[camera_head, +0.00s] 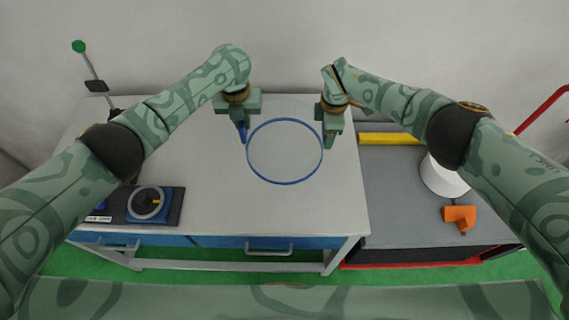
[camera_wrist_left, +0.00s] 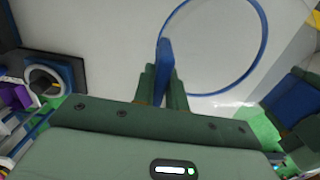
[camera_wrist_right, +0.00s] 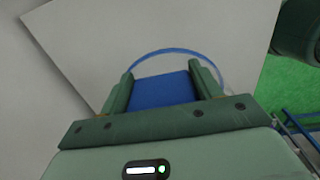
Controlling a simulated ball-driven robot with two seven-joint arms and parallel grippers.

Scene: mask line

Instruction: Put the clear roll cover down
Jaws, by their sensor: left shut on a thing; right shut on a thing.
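The clear roll cover (camera_head: 284,183) shows in the head view as a see-through disc with a thin blue rim, over the middle of the light grey table top (camera_head: 215,195). I cannot tell whether it touches the top or hangs just above it. My left gripper (camera_head: 243,131) is at the cover's left side, shut on a blue tab (camera_wrist_left: 164,62) that shows edge-on in the left wrist view. My right gripper (camera_head: 329,134) is at the right side. In the right wrist view its fingers are shut on a wide blue tab (camera_wrist_right: 163,90), with the rim arcing behind.
A dark fixture with a grey ring (camera_head: 148,203) sits at the table's front left. On the right, a lower grey cart (camera_head: 400,215) carries a yellow bar (camera_head: 390,139), a white roll (camera_head: 440,178) and an orange part (camera_head: 460,216). The table top around the cover is clear.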

